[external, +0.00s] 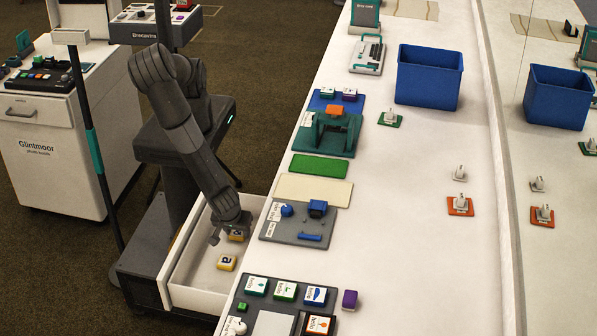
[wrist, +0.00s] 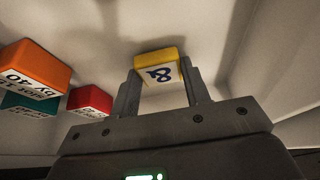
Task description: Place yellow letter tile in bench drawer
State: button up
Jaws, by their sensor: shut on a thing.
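My gripper (external: 229,226) reaches down into the open white drawer (external: 191,298) at the bench's left side. It is shut on a yellow letter tile (external: 237,236), whose white face with a dark character shows between the two fingers in the wrist view (wrist: 161,73). Another yellow tile (external: 226,263) marked "a" lies on the drawer floor, nearer the camera. I cannot tell whether the held tile touches the drawer floor.
The wrist view shows an orange block (wrist: 36,64), a teal one (wrist: 28,104) and a red one (wrist: 90,100) left of my gripper. On the white bench stand a blue bin (external: 429,77), a grey tool board (external: 298,222) and a dark tray of tiles (external: 283,305).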

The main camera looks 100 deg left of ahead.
jog(key=shift+f, duration=0.1)
jog(key=o, duration=0.9)
jog(key=shift+o, duration=0.2)
